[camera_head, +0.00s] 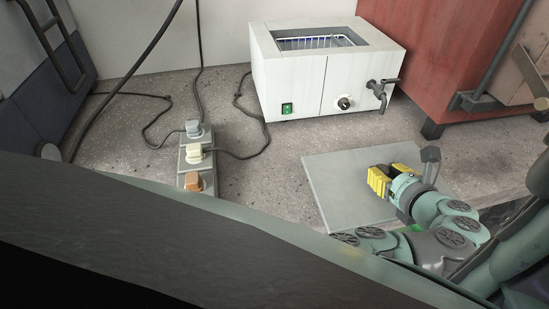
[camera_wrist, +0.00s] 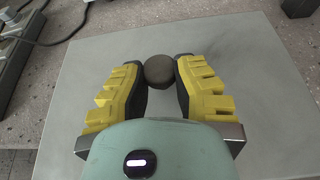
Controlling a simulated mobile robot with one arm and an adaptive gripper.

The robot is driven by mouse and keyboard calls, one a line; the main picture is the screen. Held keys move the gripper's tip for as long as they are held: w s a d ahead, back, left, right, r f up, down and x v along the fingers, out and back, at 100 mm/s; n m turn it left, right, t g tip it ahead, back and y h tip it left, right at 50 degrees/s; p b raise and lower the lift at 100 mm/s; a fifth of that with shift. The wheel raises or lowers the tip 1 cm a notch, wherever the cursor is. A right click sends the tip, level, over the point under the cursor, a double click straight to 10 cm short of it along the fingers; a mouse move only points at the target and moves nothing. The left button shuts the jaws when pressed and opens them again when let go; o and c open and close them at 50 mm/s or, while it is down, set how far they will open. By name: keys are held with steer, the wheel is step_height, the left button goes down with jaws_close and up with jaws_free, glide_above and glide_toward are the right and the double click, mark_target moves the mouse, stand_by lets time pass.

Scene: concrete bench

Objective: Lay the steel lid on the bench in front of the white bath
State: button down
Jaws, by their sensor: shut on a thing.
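The steel lid (camera_head: 335,187) is a flat grey plate, level, just in front of the white bath (camera_head: 288,87) and apart from it. I cannot tell whether it touches the bench (camera_head: 262,187) or hangs slightly above it. In the wrist view the lid (camera_wrist: 85,75) fills most of the picture, with a dark round knob (camera_wrist: 159,71) near its middle. My gripper (camera_head: 378,180) is over the lid, its yellow fingers shut on the knob; it also shows in the wrist view (camera_wrist: 161,85). The bath's top is open, showing a wire basket inside.
A power strip (camera_head: 196,160) with several plugs and dark cables lies on the bench left of the lid. A red cabinet (camera_head: 440,50) stands behind at right. Bare bench lies between the strip and the lid.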

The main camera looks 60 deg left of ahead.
mark_target(367, 157)
steer(key=w+a, duration=0.1)
steer(key=a, duration=0.2)
steer(key=w+a, duration=0.2)
steer(key=a, duration=0.2)
steer(key=w+a+f, duration=0.1)
steer(key=a, duration=0.2)
steer(key=shift+w+a, duration=0.15)
steer(key=shift+a, duration=0.15)
step_height(367, 157, down, 4)
steer(key=shift+d+r+b, duration=0.1)
steer(key=shift+r+b, duration=0.05)
steer(key=shift+b, duration=0.5)
steer(key=shift+w+r, duration=0.1)
steer(key=c, duration=0.8)
jaws_free()
steer(key=shift+o, duration=0.2)
steer(key=shift+s+d+r, duration=0.2)
steer(key=shift+d+r, duration=0.1)
steer(key=shift+d, duration=0.2)
steer(key=p+v, duration=0.1)
steer(key=v, duration=0.9)
steer(key=shift+s+d, duration=0.25)
steer(key=shift+d, duration=0.1)
